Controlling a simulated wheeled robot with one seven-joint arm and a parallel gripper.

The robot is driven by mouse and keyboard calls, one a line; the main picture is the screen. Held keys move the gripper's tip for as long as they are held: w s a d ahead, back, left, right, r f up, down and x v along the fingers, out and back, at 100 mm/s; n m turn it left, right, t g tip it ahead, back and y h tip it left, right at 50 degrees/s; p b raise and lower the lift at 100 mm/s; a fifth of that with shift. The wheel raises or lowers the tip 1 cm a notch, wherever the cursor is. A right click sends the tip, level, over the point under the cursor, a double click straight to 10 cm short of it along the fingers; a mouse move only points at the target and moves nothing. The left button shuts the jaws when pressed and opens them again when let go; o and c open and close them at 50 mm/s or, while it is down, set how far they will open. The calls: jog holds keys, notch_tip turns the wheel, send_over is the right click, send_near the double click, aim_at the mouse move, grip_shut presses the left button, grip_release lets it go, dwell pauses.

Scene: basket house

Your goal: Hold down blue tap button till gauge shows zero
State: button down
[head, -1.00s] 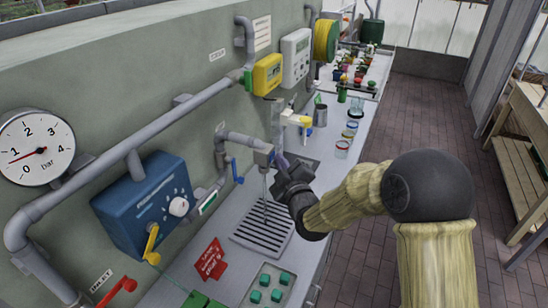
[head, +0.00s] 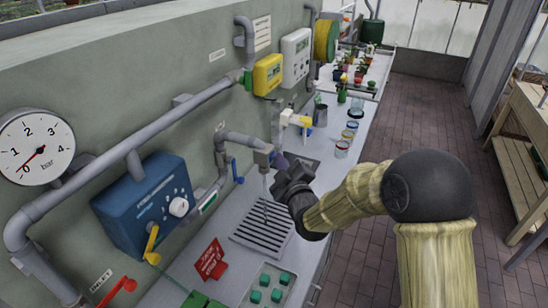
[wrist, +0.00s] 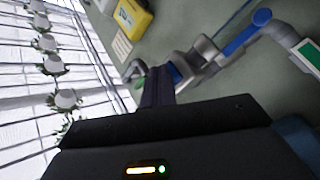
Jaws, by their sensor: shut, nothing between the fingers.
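The grey tap (head: 262,156) sticks out from the wall pipe above the drain grate. Its blue button shows as a small blue patch (wrist: 180,72) in the wrist view, partly hidden by my fingers. My gripper (head: 282,161) is shut, its fingertips at the button end of the tap; they appear to touch it. In the wrist view the dark fingers (wrist: 158,87) reach up to the tap. A thin streak hangs below the tap's mouth. The round white gauge (head: 36,147) is at the far left; its red needle points down-left, at or very near 0.
A blue box (head: 145,205) with a white knob and yellow lever is on the wall. A blue lever (head: 237,171) hangs beside the tap. The drain grate (head: 262,224), a red sign (head: 211,260) and a tray of green cubes (head: 286,272) are on the counter below.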

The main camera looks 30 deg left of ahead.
dwell(0.3)
jog(key=shift+w+d+b, duration=0.1)
jog(key=shift+d+b, duration=0.45)
jog(key=shift+d, duration=0.3)
jog(key=d, duration=0.1)
jog(key=d+b, duration=0.1)
jog(key=d, duration=0.1)
jog(key=d+b, duration=0.1)
jog(key=d, duration=0.1)
jog(key=shift+w, duration=0.25)
dwell(0.3)
